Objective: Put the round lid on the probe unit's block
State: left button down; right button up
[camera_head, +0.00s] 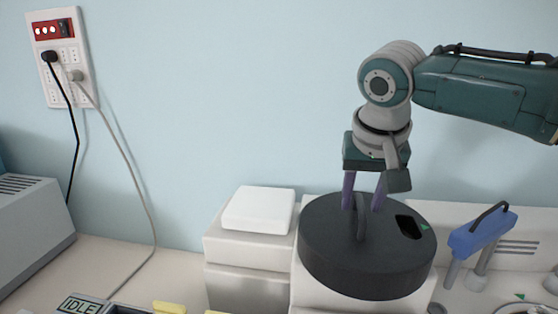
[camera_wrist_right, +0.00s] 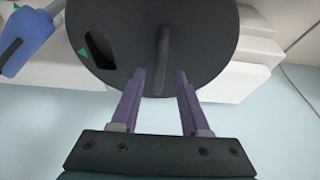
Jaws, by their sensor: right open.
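The round lid (camera_head: 330,255) is a dark grey disc with an upright handle (camera_head: 361,217), a dark cut-out and a small green triangle. It rests on a white block (camera_head: 310,295) in the head view, and the block's top is mostly hidden under it. My right gripper (camera_head: 362,208) is open, with its purple fingers on either side of the handle near its upper part. In the right wrist view the lid (camera_wrist_right: 205,50) fills the top, and the handle (camera_wrist_right: 162,45) lies ahead between the open fingertips (camera_wrist_right: 159,72). My left gripper is not in view.
A white box (camera_head: 258,210) stands to the left of the lid. A blue-handled tool (camera_head: 482,232) stands on the right, close to the lid's edge. A device with an IDLE display (camera_head: 82,305) is at the lower left. Cables hang from a wall socket (camera_head: 62,60).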

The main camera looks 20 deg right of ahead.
jog(key=b+v, duration=0.2)
jog(key=v, duration=0.7)
jog(key=s+a+f+n+y, duration=0.3)
jog(key=s+a+f+n, duration=0.3)
jog(key=s+a+f, duration=0.55)
jog(key=s+d+f+n, duration=0.2)
jog(key=s+f, duration=0.1)
jog(key=s, duration=1)
jog(key=shift+d+f, duration=0.2)
jog(key=shift+f, duration=0.2)
jog(key=shift+s, duration=0.15)
